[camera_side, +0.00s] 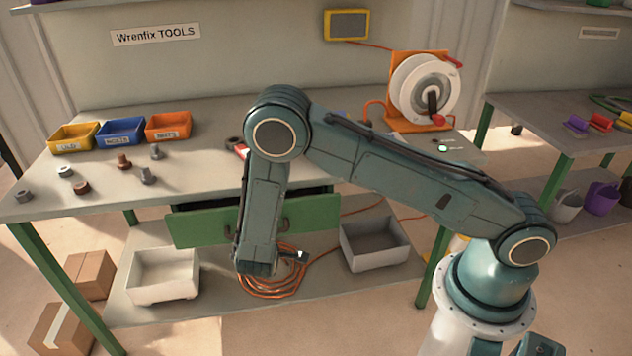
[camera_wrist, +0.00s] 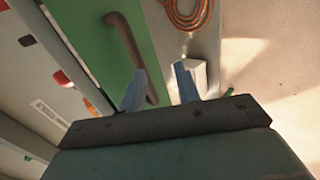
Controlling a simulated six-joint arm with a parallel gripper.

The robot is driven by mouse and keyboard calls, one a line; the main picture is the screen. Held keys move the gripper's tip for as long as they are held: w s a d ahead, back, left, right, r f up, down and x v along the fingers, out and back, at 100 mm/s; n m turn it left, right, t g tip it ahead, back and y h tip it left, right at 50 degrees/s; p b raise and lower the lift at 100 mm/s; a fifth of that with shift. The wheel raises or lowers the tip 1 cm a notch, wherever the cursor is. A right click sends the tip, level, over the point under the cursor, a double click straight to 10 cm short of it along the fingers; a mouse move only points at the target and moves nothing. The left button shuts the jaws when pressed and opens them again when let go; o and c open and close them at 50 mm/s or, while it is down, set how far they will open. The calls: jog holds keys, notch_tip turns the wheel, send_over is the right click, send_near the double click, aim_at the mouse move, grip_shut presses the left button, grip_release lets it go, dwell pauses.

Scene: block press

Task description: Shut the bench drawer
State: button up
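The bench drawer (camera_side: 200,229) has a green front and stands pulled out from under the bench top, with its dark inside showing behind the front. My forearm hides the middle of it. In the wrist view the green front (camera_wrist: 88,36) carries a dark curved handle (camera_wrist: 128,42). My gripper (camera_side: 300,256) hangs low in front of the drawer in the side view. In the wrist view my gripper (camera_wrist: 160,67) has its two fingers apart with nothing between them. One finger overlaps the near end of the handle; I cannot tell if they touch.
The bench top (camera_side: 215,117) holds yellow, blue and orange bins (camera_side: 120,131), loose nuts and bolts, and a cable reel (camera_side: 424,88). On the lower shelf are two pale bins (camera_side: 163,275) (camera_side: 374,244) and a coiled orange cable (camera_side: 268,285). Cardboard boxes (camera_side: 90,275) stand at left.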

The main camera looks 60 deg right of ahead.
jog(key=s+a+t+h, duration=0.3)
jog(key=a+t+h, duration=0.1)
jog(key=a, duration=0.1)
jog(key=shift+s+a+r+n+t+h, duration=0.3)
jog(key=shift+s+r, duration=0.05)
jog(key=shift+r, duration=0.05)
jog(key=shift+d, duration=0.1)
jog(key=x, duration=1.3)
jog(key=shift+w+d+f, duration=0.2)
jog(key=shift+w, duration=0.1)
grip_shut()
